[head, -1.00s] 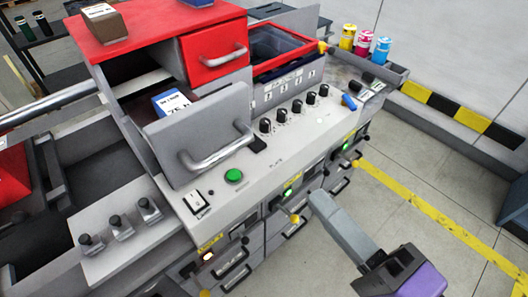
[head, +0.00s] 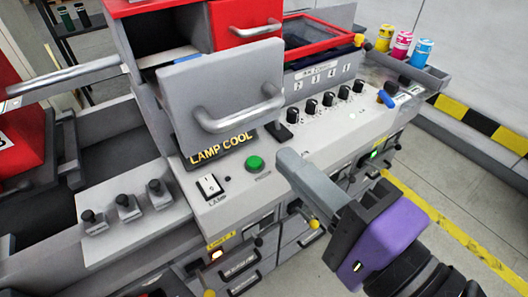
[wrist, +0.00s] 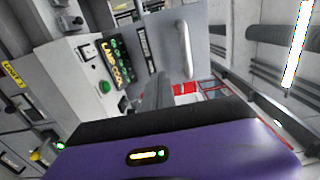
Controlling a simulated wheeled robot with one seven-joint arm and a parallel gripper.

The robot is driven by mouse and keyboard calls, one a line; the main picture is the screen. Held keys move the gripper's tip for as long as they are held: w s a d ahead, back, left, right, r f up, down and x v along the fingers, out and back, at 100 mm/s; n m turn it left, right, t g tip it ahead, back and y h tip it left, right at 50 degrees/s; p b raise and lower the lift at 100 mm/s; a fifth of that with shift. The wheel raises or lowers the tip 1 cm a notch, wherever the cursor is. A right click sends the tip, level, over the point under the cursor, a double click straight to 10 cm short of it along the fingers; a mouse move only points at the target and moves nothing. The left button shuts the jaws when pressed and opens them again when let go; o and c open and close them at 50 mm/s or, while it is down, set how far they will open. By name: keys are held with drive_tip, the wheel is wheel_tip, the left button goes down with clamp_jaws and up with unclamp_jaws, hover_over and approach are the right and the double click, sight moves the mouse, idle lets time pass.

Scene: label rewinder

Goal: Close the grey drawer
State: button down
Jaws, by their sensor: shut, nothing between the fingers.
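The grey drawer (head: 222,78) stands pulled out below the red top of the machine, its flat front facing me with a metal bar handle (head: 240,112). In the wrist view the drawer front (wrist: 205,70) and its handle (wrist: 184,48) show beyond my gripper. My gripper (head: 286,160), with a purple body and grey fingers, is shut and empty. In the head view it appears to the lower right of the handle, apart from it. A blue edge of something inside the drawer shows above its front; the rest is hidden.
Below is a panel with a green button (head: 255,163), a white lamp switch (head: 209,186) and several black knobs. A red-framed bin (head: 315,45) and coloured bottles (head: 401,44) stand farther right.

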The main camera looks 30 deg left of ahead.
sight(250, 125)
drive_tip(key=p+x, duration=0.2)
drive_tip(key=x, duration=0.4)
drive_tip(key=shift+w+a, duration=0.1)
drive_tip(key=shift+a, duration=0.1)
drive_tip(key=shift+w+a, duration=0.2)
drive_tip(key=shift+a, duration=0.4)
drive_tip(key=p+x, duration=0.3)
drive_tip(key=x, duration=1.3)
drive_tip(key=shift+w+p, duration=0.15)
drive_tip(key=shift+p, duration=0.2)
